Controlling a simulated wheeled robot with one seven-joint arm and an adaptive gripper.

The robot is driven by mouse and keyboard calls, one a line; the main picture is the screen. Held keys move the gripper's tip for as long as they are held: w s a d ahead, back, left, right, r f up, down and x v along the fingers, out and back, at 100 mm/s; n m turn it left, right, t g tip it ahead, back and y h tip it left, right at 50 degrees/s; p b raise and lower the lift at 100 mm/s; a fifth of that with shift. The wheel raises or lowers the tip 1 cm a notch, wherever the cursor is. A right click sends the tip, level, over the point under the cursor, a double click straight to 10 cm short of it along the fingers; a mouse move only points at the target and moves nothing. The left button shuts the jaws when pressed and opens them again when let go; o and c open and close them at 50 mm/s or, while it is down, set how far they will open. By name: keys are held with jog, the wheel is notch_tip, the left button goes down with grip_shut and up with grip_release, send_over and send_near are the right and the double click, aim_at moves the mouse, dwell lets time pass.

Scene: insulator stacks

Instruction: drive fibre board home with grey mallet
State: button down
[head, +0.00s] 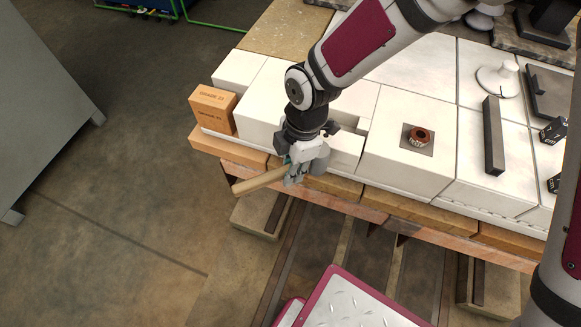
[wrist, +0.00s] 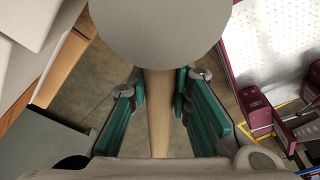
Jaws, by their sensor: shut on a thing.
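My gripper (head: 303,168) is shut on the wooden handle (head: 262,180) of the grey mallet, at the front edge of the stack. The handle sticks out to the lower left. In the wrist view the pale handle (wrist: 158,115) runs between the green finger pads, and the round grey mallet head (wrist: 152,25) fills the top middle. In the head view the mallet head is mostly hidden by my gripper. A white board (head: 346,152) sits in a gap between white blocks, just right of my gripper and partly behind it. I cannot tell how far it sticks out.
White blocks (head: 405,165) cover the wooden pallet (head: 345,187). An orange-tan brick (head: 213,108) stands at the left end.

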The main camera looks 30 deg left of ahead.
jog(key=shift+w+a, duration=0.25)
jog(key=shift+w, duration=1.1)
jog(key=shift+w+a, duration=0.15)
jog(key=shift+w, duration=0.2)
dwell(1.6)
jog(key=shift+s, duration=0.1)
jog(key=shift+s+d, duration=0.2)
jog(key=shift+s, duration=0.55)
jog(key=shift+s+d, duration=0.15)
jog(key=shift+s, duration=0.6)
jog(key=shift+r, duration=0.15)
jog(key=shift+r+p, duration=2.85)
jog(key=shift+r, duration=1.05)
